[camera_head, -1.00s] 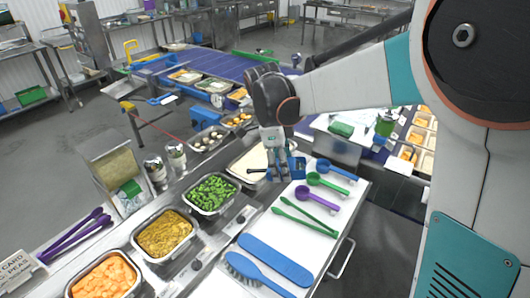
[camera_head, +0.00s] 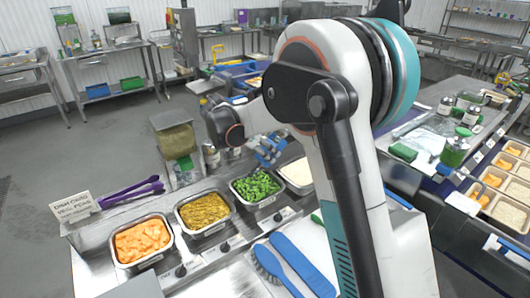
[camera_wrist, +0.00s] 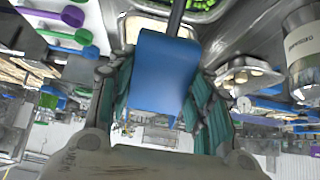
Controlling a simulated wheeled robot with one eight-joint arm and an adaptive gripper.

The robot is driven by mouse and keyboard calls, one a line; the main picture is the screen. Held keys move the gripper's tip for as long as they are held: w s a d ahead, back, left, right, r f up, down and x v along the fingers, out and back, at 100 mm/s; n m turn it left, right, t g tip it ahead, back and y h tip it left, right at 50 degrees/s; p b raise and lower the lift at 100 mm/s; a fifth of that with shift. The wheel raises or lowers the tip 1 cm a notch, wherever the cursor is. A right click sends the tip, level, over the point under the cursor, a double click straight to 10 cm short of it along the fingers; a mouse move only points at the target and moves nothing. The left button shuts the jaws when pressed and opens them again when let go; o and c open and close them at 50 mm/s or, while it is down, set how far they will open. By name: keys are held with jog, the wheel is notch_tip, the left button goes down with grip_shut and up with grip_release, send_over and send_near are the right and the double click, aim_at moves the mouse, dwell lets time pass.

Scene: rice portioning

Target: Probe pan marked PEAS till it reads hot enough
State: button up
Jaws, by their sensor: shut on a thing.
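My gripper (camera_wrist: 163,85) is shut on a blue probe thermometer (camera_wrist: 165,70). A dark stem runs from its blue body towards the top of the wrist view. Its display is not visible. In the head view my gripper (camera_head: 268,150) holds the probe above and behind the pan of green food (camera_head: 240,202). The stem looks clear of the food. Green food also shows at the wrist view's top edge. The pan markings are too small to read. A pan of yellow-brown food (camera_head: 181,223) and a pan of orange food (camera_head: 116,261) stand to the left.
A white dish card (camera_head: 75,208), its last word apparently PEAS, stands at left near purple tongs (camera_head: 132,190). A metal canister (camera_wrist: 303,45) is close at right in the wrist view. A white-filled pan (camera_head: 297,175) lies right of the green food. A blue brush (camera_head: 270,264) lies in front.

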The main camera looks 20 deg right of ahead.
jog(key=shift+f+b, duration=2.6)
jog(key=shift+f, duration=1.75)
dwell(3.7)
